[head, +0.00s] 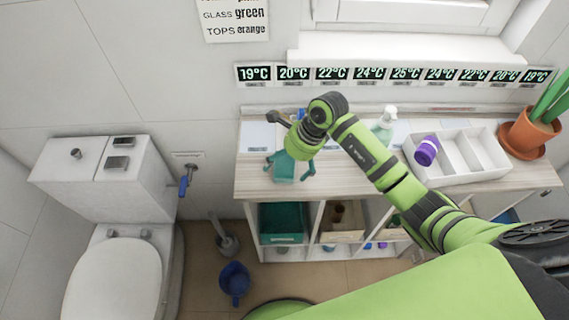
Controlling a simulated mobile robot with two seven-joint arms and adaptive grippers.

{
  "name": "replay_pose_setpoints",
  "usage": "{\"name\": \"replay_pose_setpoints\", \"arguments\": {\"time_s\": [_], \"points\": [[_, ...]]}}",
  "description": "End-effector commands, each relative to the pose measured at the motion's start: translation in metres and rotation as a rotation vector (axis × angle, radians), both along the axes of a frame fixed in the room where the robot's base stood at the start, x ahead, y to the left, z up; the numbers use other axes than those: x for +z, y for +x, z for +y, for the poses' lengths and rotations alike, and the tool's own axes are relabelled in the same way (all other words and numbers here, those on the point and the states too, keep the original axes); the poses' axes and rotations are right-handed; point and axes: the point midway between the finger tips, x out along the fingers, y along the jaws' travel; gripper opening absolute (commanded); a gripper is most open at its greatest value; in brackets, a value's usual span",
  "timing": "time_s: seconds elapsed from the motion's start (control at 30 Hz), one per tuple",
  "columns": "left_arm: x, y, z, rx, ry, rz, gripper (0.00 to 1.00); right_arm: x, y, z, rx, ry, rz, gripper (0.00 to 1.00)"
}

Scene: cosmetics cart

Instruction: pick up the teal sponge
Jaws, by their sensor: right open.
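The teal sponge (284,165) is at the left part of the wooden cart top (250,185). My right gripper (288,173) is above the cart top with its fingers spread, one on each side of the sponge. The gripper is open. I cannot tell from this view whether the fingers touch the sponge or how high they are above the surface. The upper part of the sponge is partly hidden by the gripper and wrist. My left gripper is not in view.
A white divided tray (470,157) with a purple-capped bottle (427,150) stands at the right. A pump bottle (384,124) stands behind my arm. A potted plant (530,132) is at the right end. A toilet (115,270) is at the left.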

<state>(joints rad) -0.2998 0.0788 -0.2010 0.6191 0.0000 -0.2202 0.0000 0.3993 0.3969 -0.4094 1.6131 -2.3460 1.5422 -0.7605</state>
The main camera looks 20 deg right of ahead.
Motion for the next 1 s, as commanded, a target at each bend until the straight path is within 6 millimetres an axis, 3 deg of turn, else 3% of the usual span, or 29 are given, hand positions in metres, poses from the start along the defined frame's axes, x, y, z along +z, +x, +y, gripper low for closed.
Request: {"name": "replay_pose_setpoints", "arguments": {"time_s": [0.07, 0.2, 0.23, 0.67, 0.77, 1.0], "points": [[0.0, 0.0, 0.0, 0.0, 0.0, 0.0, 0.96, 0.0, 0.0, 0.0, 0.0, 0.0, 0.0, 1.0], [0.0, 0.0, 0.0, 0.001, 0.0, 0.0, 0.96, 0.0, 0.0, 0.0, 0.0, 0.0, 0.0, 0.57], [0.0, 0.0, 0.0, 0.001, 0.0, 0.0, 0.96, 0.0, 0.0, 0.0, 0.0, 0.0, 0.0, 0.51], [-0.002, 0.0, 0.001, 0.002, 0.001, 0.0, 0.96, 0.002, 0.0, 0.0, 0.0, 0.0, 0.002, 0.49], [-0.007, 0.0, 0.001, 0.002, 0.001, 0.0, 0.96, 0.012, 0.001, -0.001, 0.001, -0.001, -0.003, 0.49], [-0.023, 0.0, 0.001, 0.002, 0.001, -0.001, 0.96, 0.06, 0.002, -0.001, 0.001, -0.002, -0.007, 0.49]]}}
